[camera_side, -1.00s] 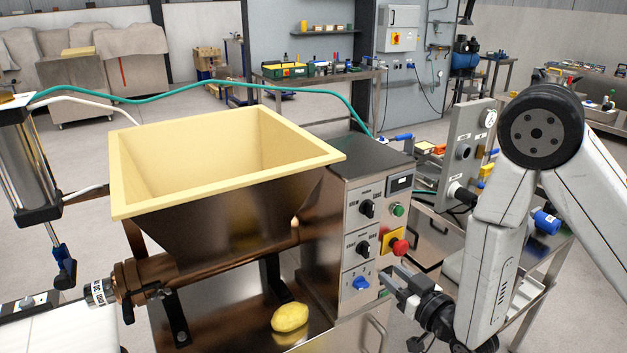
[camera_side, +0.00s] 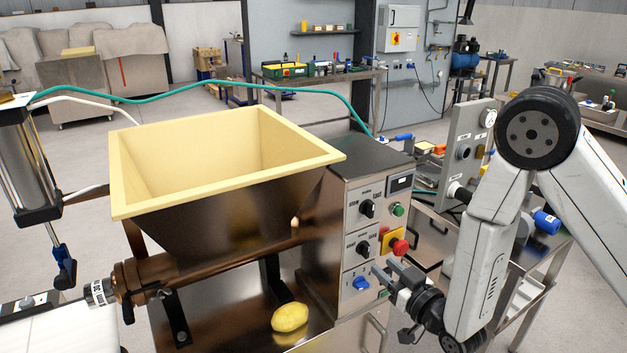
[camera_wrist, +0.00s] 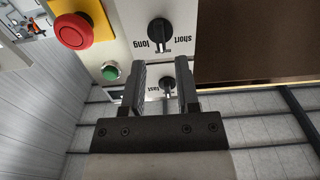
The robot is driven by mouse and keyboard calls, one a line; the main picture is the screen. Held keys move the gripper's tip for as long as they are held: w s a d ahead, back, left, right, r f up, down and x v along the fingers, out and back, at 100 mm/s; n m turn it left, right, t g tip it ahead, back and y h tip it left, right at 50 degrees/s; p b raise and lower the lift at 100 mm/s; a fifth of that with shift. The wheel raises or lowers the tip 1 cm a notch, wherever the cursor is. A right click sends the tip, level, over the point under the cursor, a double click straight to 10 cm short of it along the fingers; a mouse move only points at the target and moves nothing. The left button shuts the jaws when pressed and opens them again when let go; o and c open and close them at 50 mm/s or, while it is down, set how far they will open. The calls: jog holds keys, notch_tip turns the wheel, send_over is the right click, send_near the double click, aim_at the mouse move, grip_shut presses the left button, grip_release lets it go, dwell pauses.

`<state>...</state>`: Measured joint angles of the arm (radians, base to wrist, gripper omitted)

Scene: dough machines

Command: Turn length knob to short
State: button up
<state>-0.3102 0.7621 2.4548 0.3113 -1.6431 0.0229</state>
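The length knob (camera_side: 363,248) is a black knob, the middle one on the steel control panel, with "short" and "long" lettering readable in the wrist view (camera_wrist: 160,33). That view is upside down, with "short" to the right of the knob and "long" to the left.
The slow–fast knob (camera_side: 367,208) sits above the length knob, a blue knob (camera_side: 360,283) below. A red emergency button (camera_side: 399,247) on yellow and a green button (camera_side: 398,210) are close on the right. A cream-rimmed hopper (camera_side: 150,205) stands left; yellow dough (camera_side: 290,317) lies below.

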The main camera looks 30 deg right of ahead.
jog(key=shift+w, duration=2.15)
grip_shut()
jog(key=n, duration=0.7)
grip_release()
jog(key=shift+n, duration=0.3)
jog(key=shift+s, duration=0.1)
send_near(368, 253)
jog(key=shift+w, duration=1.05)
jog(key=shift+w, duration=0.1)
